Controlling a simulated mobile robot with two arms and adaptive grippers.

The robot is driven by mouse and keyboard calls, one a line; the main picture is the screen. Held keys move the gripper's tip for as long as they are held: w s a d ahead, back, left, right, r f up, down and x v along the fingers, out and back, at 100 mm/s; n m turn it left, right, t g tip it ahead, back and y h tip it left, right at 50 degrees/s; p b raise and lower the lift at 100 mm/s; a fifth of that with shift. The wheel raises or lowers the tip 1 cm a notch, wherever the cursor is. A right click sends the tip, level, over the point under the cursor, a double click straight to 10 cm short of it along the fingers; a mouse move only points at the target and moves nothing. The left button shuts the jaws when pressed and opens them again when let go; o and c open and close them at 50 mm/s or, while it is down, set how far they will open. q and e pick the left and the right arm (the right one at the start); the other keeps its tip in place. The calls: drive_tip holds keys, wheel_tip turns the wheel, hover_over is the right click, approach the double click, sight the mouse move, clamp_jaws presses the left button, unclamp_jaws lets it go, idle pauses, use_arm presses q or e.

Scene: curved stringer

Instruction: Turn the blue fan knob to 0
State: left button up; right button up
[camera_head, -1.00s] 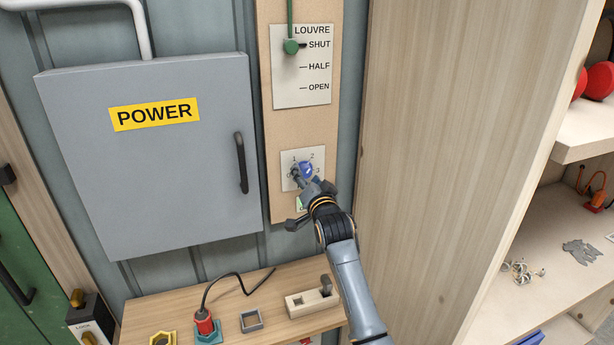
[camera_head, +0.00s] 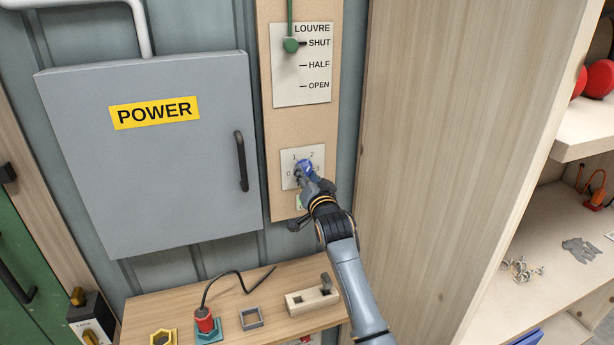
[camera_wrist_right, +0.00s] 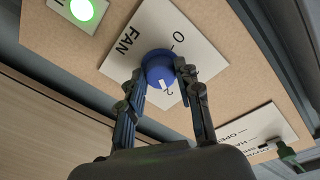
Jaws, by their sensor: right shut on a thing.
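The blue fan knob (camera_head: 304,167) sits on a white numbered plate (camera_head: 288,182) on the tan panel, below the louvre plate. My right gripper (camera_head: 303,177) is shut on the knob, and its fingers partly hide it and the numbers. In the right wrist view the round knob (camera_wrist_right: 156,67) lies between the two fingertips of the right gripper (camera_wrist_right: 159,72), one on each side. A white mark on the knob points towards the side where a 2 shows. The word FAN and a 0 also show on the plate (camera_wrist_right: 122,62). My left gripper is not in view.
A grey POWER box (camera_head: 150,190) with a black handle is left of the panel. The green louvre knob (camera_head: 290,45) is above, at SHUT. A wooden cabinet side (camera_head: 450,140) stands close on the right. A bench (camera_head: 270,332) with small parts is below.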

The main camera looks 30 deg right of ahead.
drive_tip(key=n, duration=0.7)
drive_tip(key=shift+d+f+t, duration=0.1)
drive_tip(key=shift+d+t, duration=0.05)
drive_tip(key=shift+t, duration=0.15)
drive_tip(key=n, duration=0.4)
drive_tip(key=shift+d+p, duration=0.1)
drive_tip(key=shift+p, duration=0.25)
drive_tip(key=n, duration=0.4)
drive_tip(key=shift+t+y, duration=0.3)
drive_tip(key=n+y+p, duration=0.1)
drive_tip(key=n, duration=0.6)
drive_tip(key=shift+s+d, duration=0.1)
drive_tip(key=shift+d, duration=0.05)
drive_tip(key=n+p, duration=0.2)
drive_tip(key=n, duration=0.4)
drive_tip(key=shift+y, duration=0.4)
drive_tip(key=shift+n, duration=0.4)
drive_tip(key=o, duration=1.2)
drive_tip(key=shift+c, duration=0.2)
